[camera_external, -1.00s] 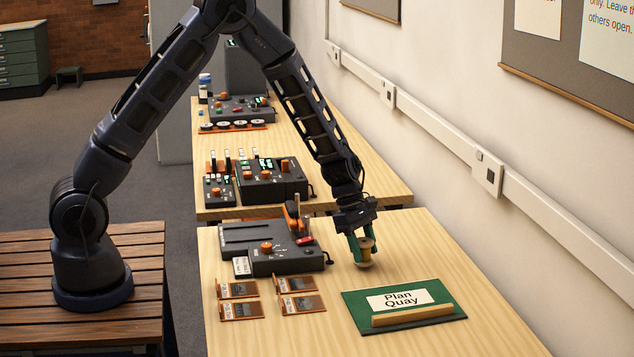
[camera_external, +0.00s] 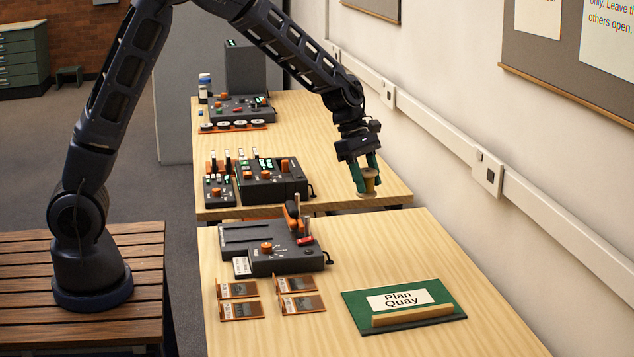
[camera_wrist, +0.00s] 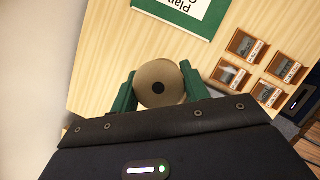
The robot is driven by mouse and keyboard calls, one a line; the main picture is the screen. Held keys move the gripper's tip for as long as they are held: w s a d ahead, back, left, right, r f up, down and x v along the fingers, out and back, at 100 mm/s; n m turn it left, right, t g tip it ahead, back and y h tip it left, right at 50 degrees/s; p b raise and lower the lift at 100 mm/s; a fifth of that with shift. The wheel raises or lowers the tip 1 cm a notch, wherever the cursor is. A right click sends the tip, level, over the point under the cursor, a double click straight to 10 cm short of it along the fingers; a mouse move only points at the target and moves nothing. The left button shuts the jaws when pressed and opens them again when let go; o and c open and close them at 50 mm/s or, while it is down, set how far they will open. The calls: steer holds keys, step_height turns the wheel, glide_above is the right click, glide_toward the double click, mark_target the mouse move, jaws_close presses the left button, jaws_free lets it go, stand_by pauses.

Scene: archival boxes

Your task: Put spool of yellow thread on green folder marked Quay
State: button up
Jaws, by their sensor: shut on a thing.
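The spool of yellow thread (camera_external: 370,181) is held between the green fingers of my gripper (camera_external: 366,180), raised above the table. It looks roughly upright, with a pale disc at its bottom. In the wrist view the spool (camera_wrist: 158,84) shows its round end with a dark hole, between the two fingers of my gripper (camera_wrist: 158,88). The green folder (camera_external: 352,300) lies flat on the near table with a white label reading "Plan Quay" and a wooden bar along its front. The folder (camera_wrist: 150,8) is partly cut off at the top of the wrist view. The spool is apart from it.
A dark grey console (camera_external: 275,262) stands left of the folder, with several small orange-brown card holders (camera_external: 240,310) in front. More control boxes (camera_external: 270,180) stand on the far table. The near table (camera_external: 350,235) is clear between console and wall.

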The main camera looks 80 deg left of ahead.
steer(key=n, duration=0.2)
glide_above(411, 306)
steer(key=s+a, duration=0.1)
steer(key=a, duration=0.1)
steer(key=shift+t, duration=0.3)
steer(key=f, duration=1.9)
steer(key=shift+s+d, duration=0.2)
steer(key=shift+d, duration=0.1)
steer(key=shift+f, duration=0.1)
steer(key=o, duration=1)
